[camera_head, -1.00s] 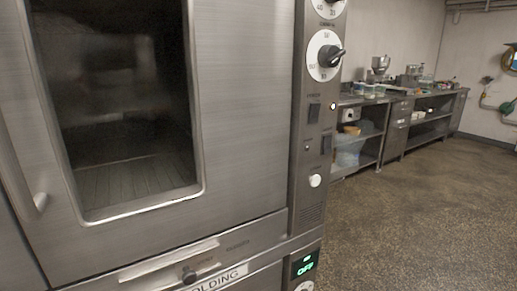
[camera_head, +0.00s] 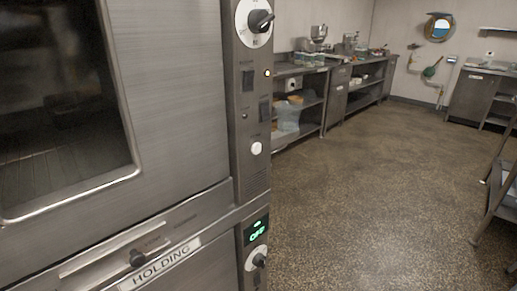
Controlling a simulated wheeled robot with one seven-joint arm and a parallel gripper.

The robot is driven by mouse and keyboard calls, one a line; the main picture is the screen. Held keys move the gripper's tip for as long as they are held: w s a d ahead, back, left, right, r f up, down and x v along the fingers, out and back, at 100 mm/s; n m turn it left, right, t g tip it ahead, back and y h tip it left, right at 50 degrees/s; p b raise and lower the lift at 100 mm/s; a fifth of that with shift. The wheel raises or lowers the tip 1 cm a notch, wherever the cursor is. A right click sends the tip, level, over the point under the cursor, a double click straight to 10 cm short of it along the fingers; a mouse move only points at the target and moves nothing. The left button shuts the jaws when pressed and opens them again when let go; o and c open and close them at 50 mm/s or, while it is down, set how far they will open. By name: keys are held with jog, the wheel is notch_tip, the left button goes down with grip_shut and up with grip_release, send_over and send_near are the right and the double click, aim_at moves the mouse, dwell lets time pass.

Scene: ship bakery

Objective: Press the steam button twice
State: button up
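The steel oven (camera_head: 185,90) fills the left of the head view, with a dark glass window in its door. Its narrow control panel (camera_head: 247,178) runs down the right edge. On the panel are a white round button (camera_head: 256,148), two dark rocker switches, an upper one (camera_head: 248,81) and a lower one (camera_head: 265,108), and a small lit white light (camera_head: 267,72). I cannot read a label that tells which is the steam button. My gripper is not in view.
A round dial (camera_head: 255,22) sits above the switches. Steel counters (camera_head: 337,95) line the back wall. A metal rack (camera_head: 502,205) stands at right. The floor between is clear.

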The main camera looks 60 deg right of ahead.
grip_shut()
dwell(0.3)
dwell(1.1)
